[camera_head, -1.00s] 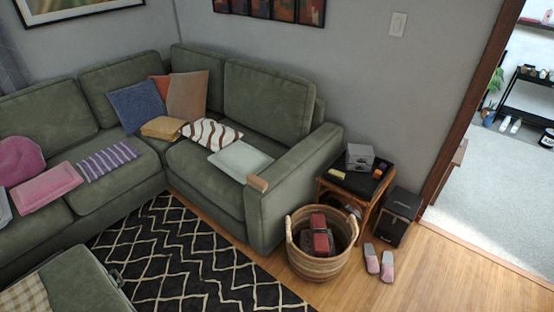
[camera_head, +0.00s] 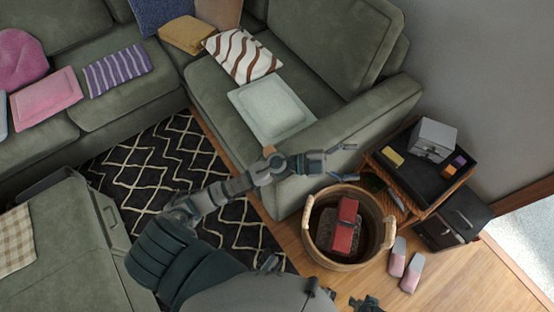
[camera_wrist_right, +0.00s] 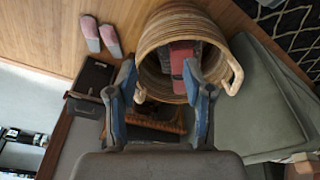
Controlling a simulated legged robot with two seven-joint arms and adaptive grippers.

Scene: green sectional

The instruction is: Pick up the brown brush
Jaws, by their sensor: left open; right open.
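The wicker basket (camera_head: 318,250) holds red and dark items beside the green sofa (camera_head: 395,95). A side table (camera_head: 427,202) carries a grey box (camera_head: 432,139). A black box (camera_head: 464,212) and pink slippers (camera_head: 405,266) are nearby. A green ottoman (camera_head: 70,240) stands left.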

